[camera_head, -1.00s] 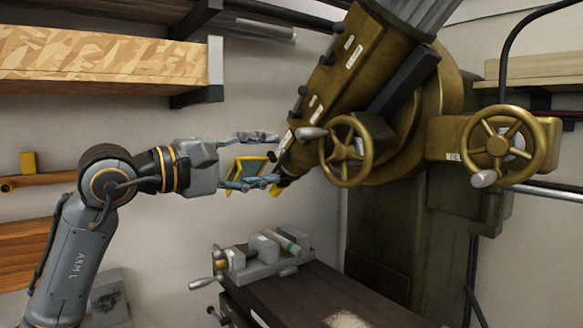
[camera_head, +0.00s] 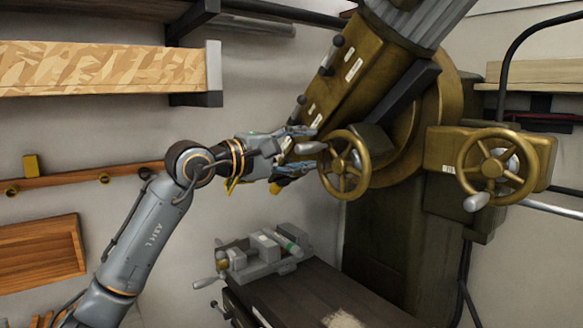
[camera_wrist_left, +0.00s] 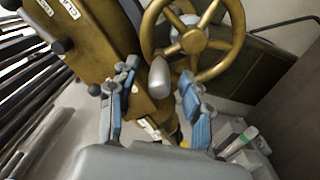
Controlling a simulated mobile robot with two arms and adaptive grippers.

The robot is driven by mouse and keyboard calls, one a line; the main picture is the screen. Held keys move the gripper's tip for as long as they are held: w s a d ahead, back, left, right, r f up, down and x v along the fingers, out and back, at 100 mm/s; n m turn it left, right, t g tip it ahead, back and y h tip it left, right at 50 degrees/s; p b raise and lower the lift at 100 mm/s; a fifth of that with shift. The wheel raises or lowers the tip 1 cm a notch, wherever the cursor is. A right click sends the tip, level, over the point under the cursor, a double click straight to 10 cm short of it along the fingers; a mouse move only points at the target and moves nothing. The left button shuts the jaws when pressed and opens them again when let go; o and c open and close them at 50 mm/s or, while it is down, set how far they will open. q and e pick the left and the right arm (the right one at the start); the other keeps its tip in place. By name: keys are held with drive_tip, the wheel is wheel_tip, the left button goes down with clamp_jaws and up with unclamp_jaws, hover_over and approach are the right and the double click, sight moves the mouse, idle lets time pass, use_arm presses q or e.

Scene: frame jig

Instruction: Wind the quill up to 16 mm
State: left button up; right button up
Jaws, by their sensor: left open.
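The brass handwheel (camera_head: 345,165) sits on the side of the tilted brass machine head (camera_head: 357,75). Its grey handle (camera_head: 310,147) points left toward my left gripper (camera_head: 300,152). In the left wrist view, the handwheel (camera_wrist_left: 192,38) is ahead and its handle (camera_wrist_left: 159,77) shows between and just beyond the blue-padded fingers of my left gripper (camera_wrist_left: 158,95). The fingers are apart, one on each side of the handle, and I see no contact. The quill itself is largely hidden behind the gripper, and I cannot read a depth scale. My right gripper is not in view.
A second brass handwheel (camera_head: 493,165) is at the right on the column. Below, a grey vise (camera_head: 262,257) stands on the dark table (camera_head: 320,290). A shelf with a patterned board (camera_head: 100,67) is at the upper left. Open space lies between the gripper and the vise.

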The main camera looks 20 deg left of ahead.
use_arm(q)
drive_tip(key=shift+w+d, duration=0.1)
drive_tip(key=shift+w, duration=0.1)
idle(0.5)
clamp_jaws()
idle(0.4)
